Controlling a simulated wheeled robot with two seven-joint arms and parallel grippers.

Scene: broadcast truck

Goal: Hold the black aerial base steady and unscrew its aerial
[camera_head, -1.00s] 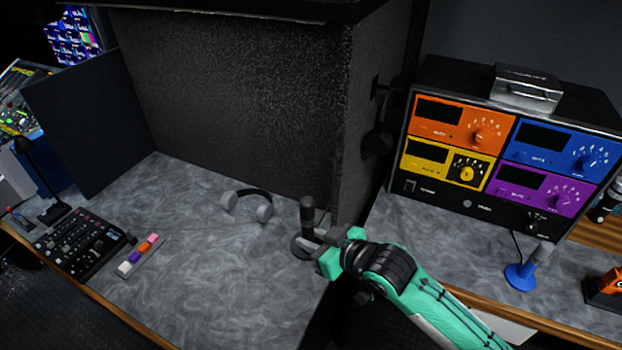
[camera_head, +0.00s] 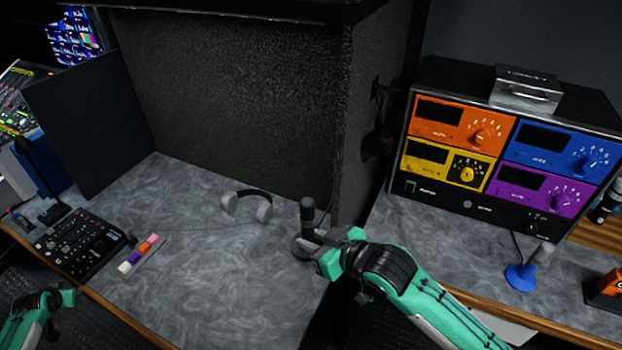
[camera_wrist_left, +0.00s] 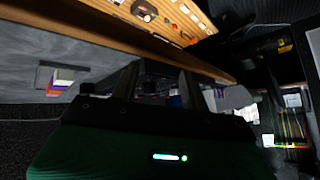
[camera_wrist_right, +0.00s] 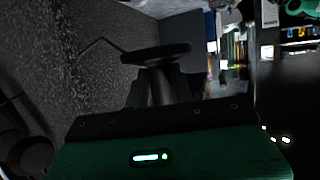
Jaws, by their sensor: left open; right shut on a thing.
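The black aerial base (camera_head: 301,247) is a dark disc on the grey desk, near the front corner of the dark partition. The aerial (camera_head: 307,211) is a thick dark rod standing upright above it. My right gripper (camera_head: 318,256) is shut on the base at its right side. In the right wrist view the dark disc (camera_wrist_right: 156,52) and a stem below it show at the fingers; the exact contact is too dark to see. My left gripper (camera_head: 68,297) is open and empty at the lower left, off the desk's front edge and far from the aerial. Its spread fingers show in the left wrist view (camera_wrist_left: 158,85).
Headphones (camera_head: 248,204) lie left of the aerial. A strip of coloured blocks (camera_head: 140,256) and a mixer (camera_head: 78,245) are at the left. A blue stand (camera_head: 520,277) and a coloured panel unit (camera_head: 500,160) are at the right. The middle of the desk is clear.

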